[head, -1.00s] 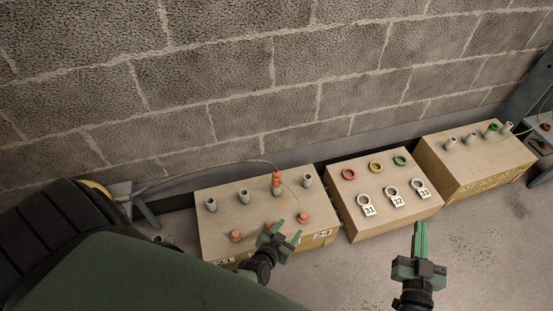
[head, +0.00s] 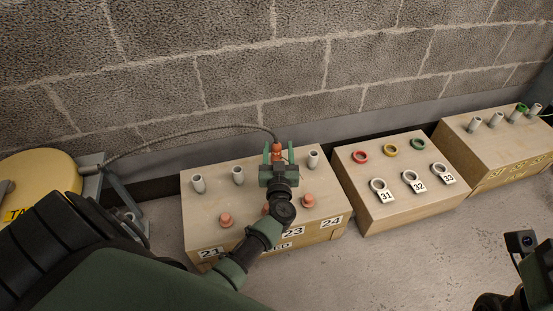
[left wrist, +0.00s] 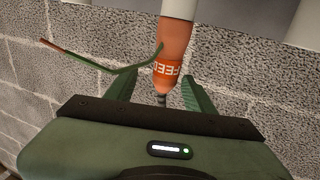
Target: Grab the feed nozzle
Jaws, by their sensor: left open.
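The feed nozzle (head: 277,149) is orange and stands over the left box, in the row of grey stubs, with a grey cable running to its top. In the left wrist view the nozzle (left wrist: 172,58) bears the word FEED, with a grey pipe at its wide end and a dark narrow tip. My left gripper (head: 277,157) is open at the nozzle. In the left wrist view the fingers (left wrist: 160,90) are apart on either side of the nozzle's narrow end, with no clear grip. Only part of my right gripper (head: 546,258) shows at the right edge; its fingertips are not clear.
The left box (head: 215,222) carries grey stubs, orange caps and number labels. The middle box (head: 372,212) holds coloured rings and tagged grey rings. Another box (head: 505,150) stands at right. A yellow reel (head: 40,172) is at left.

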